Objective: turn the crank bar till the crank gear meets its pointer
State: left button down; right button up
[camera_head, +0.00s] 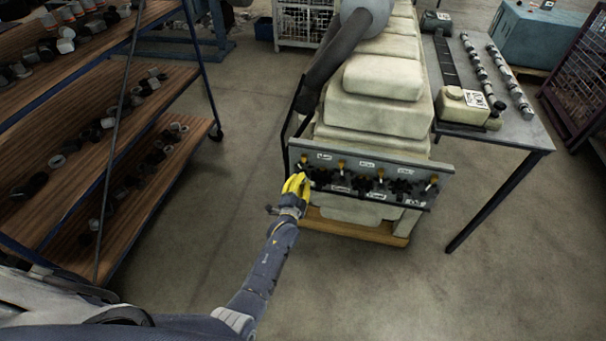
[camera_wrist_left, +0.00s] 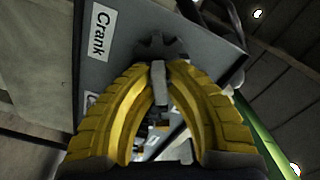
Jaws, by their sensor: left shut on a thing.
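A grey panel (camera_head: 447,168) on the front of the engine carries several dark gears, white labels and yellow-brass pointers. My left gripper (camera_head: 297,180) is at the panel's left end, its yellow fingers closed in. In the left wrist view, the fingers (camera_wrist_left: 158,80) are shut on a narrow grey bar, apparently the crank bar (camera_wrist_left: 158,88). A dark toothed gear, apparently the crank gear (camera_wrist_left: 160,47), lies just beyond the fingertips, near a label reading "Crank" (camera_wrist_left: 101,30). I cannot tell how the crank gear lines up with its pointer. My right gripper is not in view.
The pale engine (camera_head: 375,110) stands behind the panel on a wooden base. A grey table (camera_head: 530,135) with shafts and a cream container (camera_head: 462,105) is at right. A shelf rack (camera_head: 150,135) with small parts is at left. Floor between rack and engine is clear.

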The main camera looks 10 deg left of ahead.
pick_arm(q)
jog(key=shift+m, duration=1.5)
jog(key=shift+m, duration=1)
jog(key=c, duration=1.9)
grip_release()
jog(key=shift+m, duration=0.3)
jog(key=o, duration=0.9)
jog(key=shift+o, duration=0.2)
